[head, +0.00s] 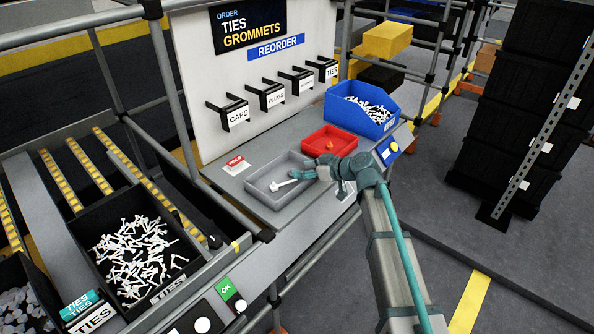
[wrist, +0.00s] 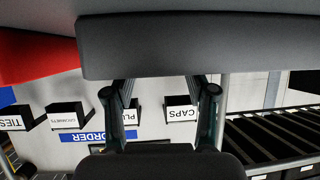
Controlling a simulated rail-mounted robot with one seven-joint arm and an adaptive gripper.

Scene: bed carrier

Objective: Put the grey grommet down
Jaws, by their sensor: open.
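My gripper (head: 312,171) is at the right side of a grey tray (head: 262,198) on the workbench in the head view. In the wrist view my gripper (wrist: 161,88) has its two fingers apart, with nothing seen between them. The grey tray (wrist: 200,48) fills the top of that view, close to the fingertips. A white tie-like piece (head: 283,184) lies in the tray beside the gripper. I cannot make out a single grey grommet in the tray; the gripper hides part of it. Grey pieces (head: 14,308) fill a black bin at the lower left.
A red tray (head: 318,136) with a small orange piece stands behind the grey one, with a blue bin (head: 345,118) of white pieces beyond. A black bin (head: 110,272) of white ties is at left. A labelled panel (head: 190,60) rises behind the bench.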

